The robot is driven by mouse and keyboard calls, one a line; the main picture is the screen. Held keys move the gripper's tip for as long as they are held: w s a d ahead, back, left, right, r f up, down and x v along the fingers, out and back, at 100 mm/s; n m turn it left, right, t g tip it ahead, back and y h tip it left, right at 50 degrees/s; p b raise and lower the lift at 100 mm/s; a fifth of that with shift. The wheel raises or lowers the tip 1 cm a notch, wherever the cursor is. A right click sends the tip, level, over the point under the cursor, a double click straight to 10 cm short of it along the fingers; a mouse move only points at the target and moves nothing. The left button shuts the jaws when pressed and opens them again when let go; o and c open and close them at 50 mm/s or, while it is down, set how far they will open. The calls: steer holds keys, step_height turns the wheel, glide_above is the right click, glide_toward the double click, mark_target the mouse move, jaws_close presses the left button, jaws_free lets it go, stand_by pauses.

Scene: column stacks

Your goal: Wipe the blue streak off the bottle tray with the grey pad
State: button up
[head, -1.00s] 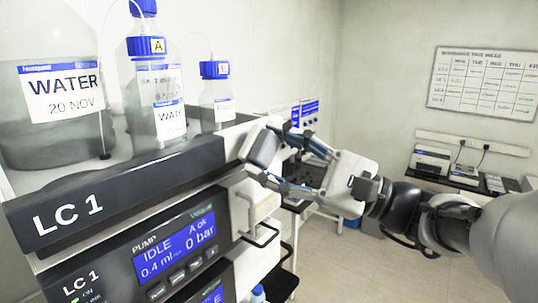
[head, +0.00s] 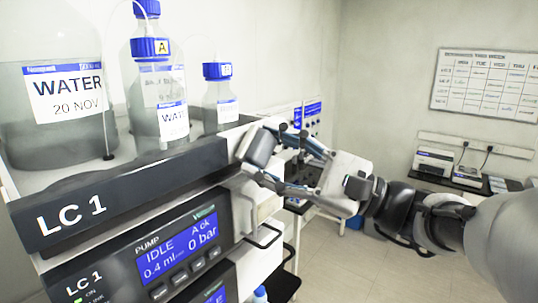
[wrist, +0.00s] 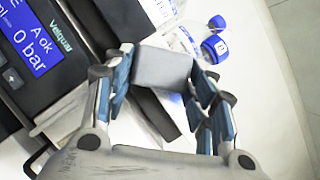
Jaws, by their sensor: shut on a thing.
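The bottle tray (head: 130,183) has a dark front edge marked LC 1 and tops the instrument stack at left. Bottles stand in it. My gripper (head: 259,150) is at the tray's right front corner, shut on the grey pad (head: 262,148). In the wrist view the pad (wrist: 162,68) sits between the fingertips (wrist: 160,75). The pad looks held in the air beside the corner; I cannot tell whether it touches the tray. I see no blue streak on the visible tray surface; bottles, the front wall and my gripper hide parts of it.
A large WATER bottle (head: 62,100), bottle A (head: 160,95) and a smaller bottle (head: 220,97) stand in the tray. Thin tubes rise from their caps. The pump unit (head: 170,245) with a handle (head: 265,238) is below. Open floor lies to the right.

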steer(key=shift+w+a, duration=0.25)
steer(key=shift+w+d+p, duration=1)
steer(key=shift+w+d, duration=1.55)
steer(key=shift+w, duration=0.7)
steer(key=shift+s+a+b, duration=0.5)
steer(key=shift+s+a, duration=0.35)
steer(key=shift+s, duration=0.25)
steer(key=shift+s+a+b, duration=0.5)
steer(key=shift+s+a, duration=0.4)
steer(key=shift+s, duration=0.2)
steer(key=shift+s+a+b, duration=0.5)
steer(key=shift+s+a, duration=0.35)
steer(key=shift+s, duration=0.25)
steer(key=shift+d, duration=0.15)
steer(key=shift+s+d+b, duration=0.15)
steer(key=shift+s+d, duration=0.75)
steer(key=shift+d, duration=0.25)
steer(key=shift+s+d+b, duration=0.15)
steer(key=shift+s+d, duration=0.75)
steer(key=shift+d, duration=0.2)
